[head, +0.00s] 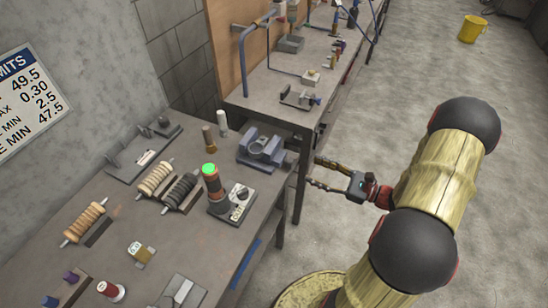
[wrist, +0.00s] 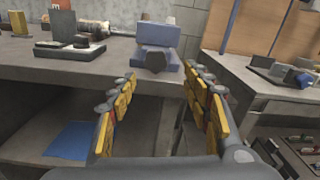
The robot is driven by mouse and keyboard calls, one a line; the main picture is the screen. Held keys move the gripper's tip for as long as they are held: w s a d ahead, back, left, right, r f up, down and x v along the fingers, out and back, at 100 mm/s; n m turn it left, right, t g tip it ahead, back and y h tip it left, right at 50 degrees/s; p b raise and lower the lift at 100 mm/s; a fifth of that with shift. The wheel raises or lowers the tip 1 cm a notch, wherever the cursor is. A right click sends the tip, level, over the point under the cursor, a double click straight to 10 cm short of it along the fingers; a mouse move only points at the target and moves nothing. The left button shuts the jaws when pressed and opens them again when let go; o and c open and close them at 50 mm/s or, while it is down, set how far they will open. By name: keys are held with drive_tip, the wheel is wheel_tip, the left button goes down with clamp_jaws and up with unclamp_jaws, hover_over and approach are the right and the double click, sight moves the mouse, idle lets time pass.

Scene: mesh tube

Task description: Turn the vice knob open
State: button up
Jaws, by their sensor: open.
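The blue-grey vice (head: 262,148) sits at the right end of the near bench in the head view. In the wrist view the vice (wrist: 160,34) is straight ahead at the bench edge. A dark knob (wrist: 155,63) is on the vice's near face. My gripper (head: 315,172) is open and empty, just off the bench's right edge, with its fingers pointing at the vice. In the wrist view my gripper (wrist: 158,75) has the knob ahead, between the lines of its fingers and apart from them.
A control box (head: 240,204) and a green-topped cylinder (head: 213,180) stand left of the vice. A second bench (head: 270,98) with tools is behind. The bench edge (wrist: 90,74) lies just below the vice. Open floor (head: 430,80) is on the right.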

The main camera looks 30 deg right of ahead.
sight(293, 164)
drive_tip(key=w+a+m+b, duration=0.1)
drive_tip(key=w+a, duration=0.2)
drive_tip(key=w+a+m+b, duration=0.1)
drive_tip(key=w+a, duration=0.1)
drive_tip(key=w, duration=0.1)
drive_tip(key=shift+w+a+y, duration=0.2)
drive_tip(key=shift+a+y, duration=0.1)
drive_tip(key=shift+a, duration=0.1)
drive_tip(key=shift+c, duration=1.4)
drive_tip(key=c, duration=0.9)
